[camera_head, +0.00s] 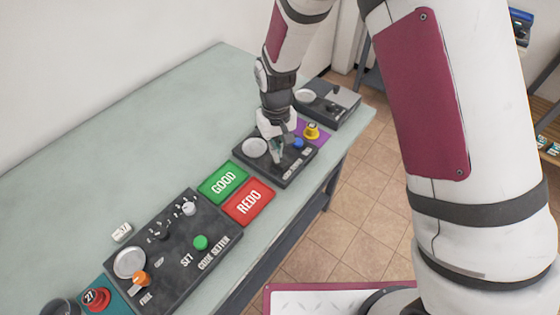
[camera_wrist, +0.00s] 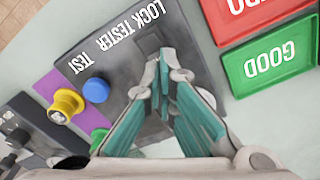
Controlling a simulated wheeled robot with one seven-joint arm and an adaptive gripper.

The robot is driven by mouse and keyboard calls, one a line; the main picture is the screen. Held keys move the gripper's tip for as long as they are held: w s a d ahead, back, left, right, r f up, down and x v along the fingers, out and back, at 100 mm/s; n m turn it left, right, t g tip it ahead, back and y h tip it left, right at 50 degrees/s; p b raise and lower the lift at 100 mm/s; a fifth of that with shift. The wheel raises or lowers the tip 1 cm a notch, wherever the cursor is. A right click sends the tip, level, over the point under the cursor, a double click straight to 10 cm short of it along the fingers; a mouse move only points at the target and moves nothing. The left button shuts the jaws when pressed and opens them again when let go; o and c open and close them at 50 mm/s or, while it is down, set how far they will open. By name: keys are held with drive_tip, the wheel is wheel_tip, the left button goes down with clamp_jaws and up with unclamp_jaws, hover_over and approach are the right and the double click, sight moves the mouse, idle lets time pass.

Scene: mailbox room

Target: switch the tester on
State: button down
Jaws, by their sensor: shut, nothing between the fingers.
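The lock tester (camera_head: 268,177) is a dark box on the bench, with a light round dish (camera_head: 254,148) and a blue button (camera_head: 298,144). In the wrist view the tester (camera_wrist: 118,60) shows its "LOCK TESTER" and "TEST" lettering, with the blue button (camera_wrist: 97,90) beside "TEST". The fingers and palm hide part of the panel.
A yellow knobbed piece (camera_head: 311,131) stands on a purple mat (camera_head: 322,138) beside the tester. Green GOOD (camera_head: 222,182) and red REDO (camera_head: 248,203) pads lie on the other side. The code setter (camera_head: 186,262) is nearer.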

drive_tip(key=shift+f+b, duration=0.35)
drive_tip(key=shift+f, duration=0.55)
idle(0.4)
drive_tip(key=shift+r+p, duration=1.4)
drive_tip(key=shift+r, duration=2.15)
